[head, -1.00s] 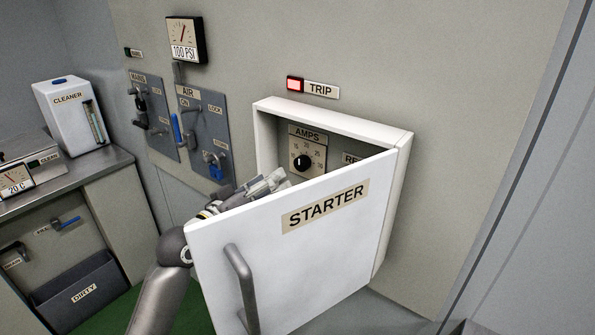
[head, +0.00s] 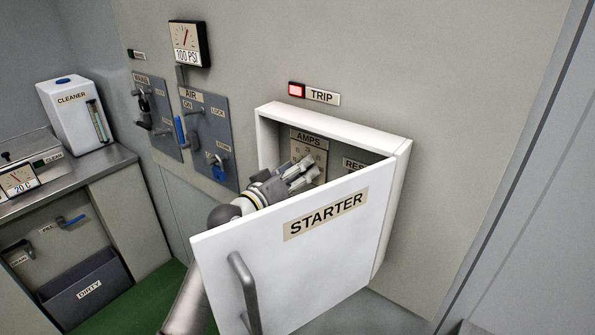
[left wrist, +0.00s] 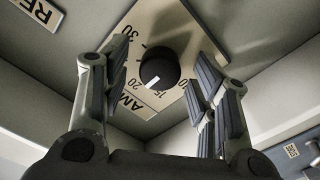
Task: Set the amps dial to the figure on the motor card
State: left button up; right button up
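The amps dial is a black knob (left wrist: 160,67) with a white pointer mark, on a beige plate (left wrist: 150,20) inside the starter box. In the left wrist view the pointer faces the lower left, toward the 15 and 20 side; its exact figure is unclear. My left gripper (head: 302,170) reaches over the starter door (head: 290,265) into the box. It is open, its fingers on either side of the knob, with gaps showing. In the head view the gripper hides the knob; the AMPS label (head: 308,138) shows above. No motor card is readable here. My right gripper is out of view.
The white starter box (head: 397,195) has its door swung open across its lower front. A lit red trip lamp (head: 297,90) is above. The air panel (head: 208,135) and mains panel (head: 156,112) are left of the box. A reset label (head: 353,164) is beside the dial.

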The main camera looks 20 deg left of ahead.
pick_arm(q)
jog(key=c, duration=1)
jog(key=shift+m, duration=0.3)
jog(key=m, duration=1.7)
jog(key=shift+b, duration=0.4)
jog(key=shift+m, duration=0.3)
jog(key=o, duration=1.1)
